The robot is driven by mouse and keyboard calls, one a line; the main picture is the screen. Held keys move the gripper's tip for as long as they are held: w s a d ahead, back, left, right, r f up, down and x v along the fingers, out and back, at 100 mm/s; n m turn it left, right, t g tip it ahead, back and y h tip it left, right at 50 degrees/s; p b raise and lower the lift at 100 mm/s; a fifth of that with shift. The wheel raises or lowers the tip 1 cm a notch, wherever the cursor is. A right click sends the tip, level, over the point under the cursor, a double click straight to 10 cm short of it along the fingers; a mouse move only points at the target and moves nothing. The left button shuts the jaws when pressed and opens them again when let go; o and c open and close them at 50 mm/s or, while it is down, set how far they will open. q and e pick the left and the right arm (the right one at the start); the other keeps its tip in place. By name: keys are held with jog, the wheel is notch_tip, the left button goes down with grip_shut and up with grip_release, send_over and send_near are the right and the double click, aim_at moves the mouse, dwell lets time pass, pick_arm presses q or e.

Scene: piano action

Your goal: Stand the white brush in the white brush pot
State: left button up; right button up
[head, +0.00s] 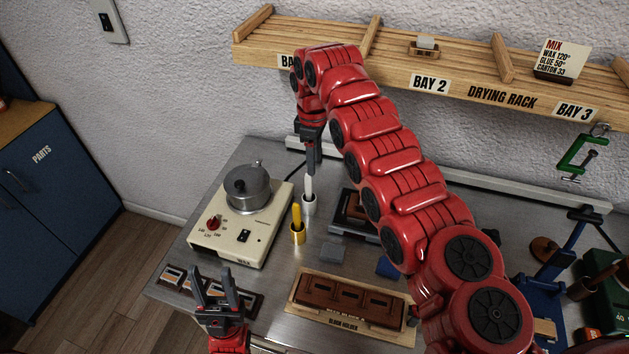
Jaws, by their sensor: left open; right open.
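The white brush (308,188) stands close to upright in the white brush pot (308,206), its lower end hidden inside the pot. My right gripper (313,168) points down from above with its fingertips at or just over the brush's top. Its fingers are seen nearly edge-on, and I cannot tell whether they touch the brush. My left gripper (215,285) is open and empty at the front left of the bench, well apart from the brush and pot.
A yellow brush (297,214) stands in a yellow pot (298,236) just in front. The wax heater (218,252) with its metal pot (247,186) is to the left. A block holder (348,302) lies in front. The drying rack (450,86) is behind, above the bench.

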notch_tip(320, 180, up, 8)
jog(key=p, duration=0.2)
jog(key=shift+r+p, duration=0.25)
jog(key=shift+p, duration=0.15)
jog(key=shift+a, duration=0.1)
dwell(0.4)
